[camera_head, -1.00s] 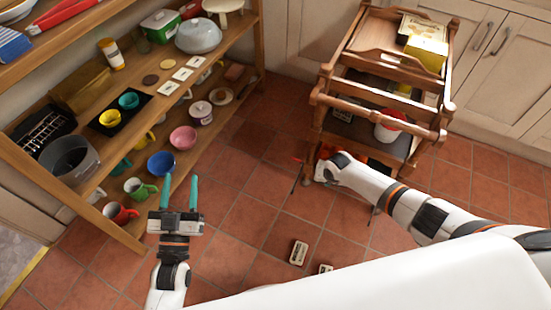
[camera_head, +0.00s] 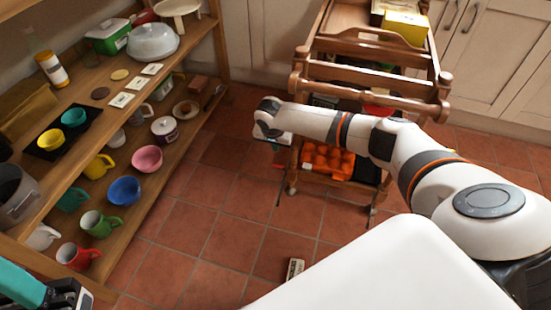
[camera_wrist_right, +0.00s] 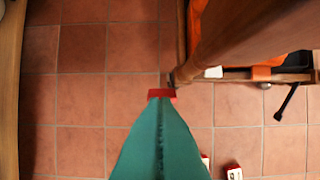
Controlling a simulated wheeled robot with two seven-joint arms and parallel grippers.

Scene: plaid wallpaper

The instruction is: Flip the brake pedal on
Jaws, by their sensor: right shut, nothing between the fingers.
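The wooden trolley (camera_head: 370,48) stands at the back. A small red piece (camera_wrist_right: 161,93), apparently the brake pedal, shows in the right wrist view beside the trolley's dark caster (camera_wrist_right: 181,77). My right gripper (camera_wrist_right: 160,104) is shut and empty, its teal fingers pointing at the red piece; the tips overlap it, and I cannot tell whether they touch. In the head view my right arm reaches to the trolley's left front leg, and the wrist hides the fingertips. My left gripper (camera_head: 20,286) is cut off at the lower left; its opening cannot be judged.
A wooden shelf (camera_head: 125,125) with cups, bowls and pots fills the left. A small block (camera_head: 294,268) lies on the tiled floor. Tiles between shelf and trolley are mostly clear.

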